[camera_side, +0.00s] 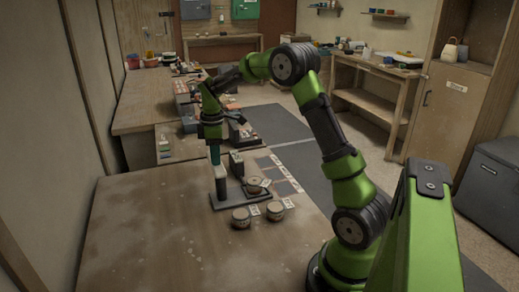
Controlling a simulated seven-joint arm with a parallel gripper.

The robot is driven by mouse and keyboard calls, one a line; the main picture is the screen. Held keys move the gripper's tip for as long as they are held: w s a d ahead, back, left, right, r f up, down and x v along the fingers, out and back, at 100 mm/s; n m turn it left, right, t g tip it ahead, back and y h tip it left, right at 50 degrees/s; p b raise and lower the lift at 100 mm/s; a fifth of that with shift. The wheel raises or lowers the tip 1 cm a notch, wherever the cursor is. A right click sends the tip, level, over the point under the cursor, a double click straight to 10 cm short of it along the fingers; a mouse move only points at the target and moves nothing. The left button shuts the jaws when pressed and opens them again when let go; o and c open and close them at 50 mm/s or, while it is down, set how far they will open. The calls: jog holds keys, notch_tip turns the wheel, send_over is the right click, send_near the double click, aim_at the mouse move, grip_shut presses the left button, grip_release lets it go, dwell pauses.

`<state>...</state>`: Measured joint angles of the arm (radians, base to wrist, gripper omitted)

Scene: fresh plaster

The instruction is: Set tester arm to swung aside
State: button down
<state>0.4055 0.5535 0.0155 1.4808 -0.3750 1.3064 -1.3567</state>
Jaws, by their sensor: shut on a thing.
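A small tester with a flat dark base (228,203) stands on the near wooden table. A round pale disc (256,181) lies on the right of the base. A dark block (236,160) with a light face stands behind it. The angle of the tester arm is hard to tell at this size.
Two round tubs (241,219) (275,211) stand just in front of the base. Small labels and dark flat pads (281,173) lie to its right. The left and front of the near table (140,235) are clear. A cluttered bench (150,105) stands behind.

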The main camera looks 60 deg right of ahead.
jog(key=c, duration=1)
grip_release()
jog(key=shift+o, duration=0.2)
notch_tip(320, 180, up, 17)
jog(key=s+a+f+m+t, duration=0.1)
jog(key=s+a+m+t, duration=0.1)
jog(key=s+a, duration=0.4)
jog(key=s+a+f+m+t+y, duration=0.1)
jog(key=s+a+f+m+t, duration=0.1)
jog(key=s+a+m, duration=0.3)
jog(key=s+a+f+m+t+y, duration=0.1)
jog(key=s+a+m+t, duration=0.2)
jog(key=s+a, duration=0.6)
jog(key=shift+s+a+f+m, duration=0.15)
jog(key=shift+a+f+m, duration=0.15)
jog(key=shift+a+m, duration=0.35)
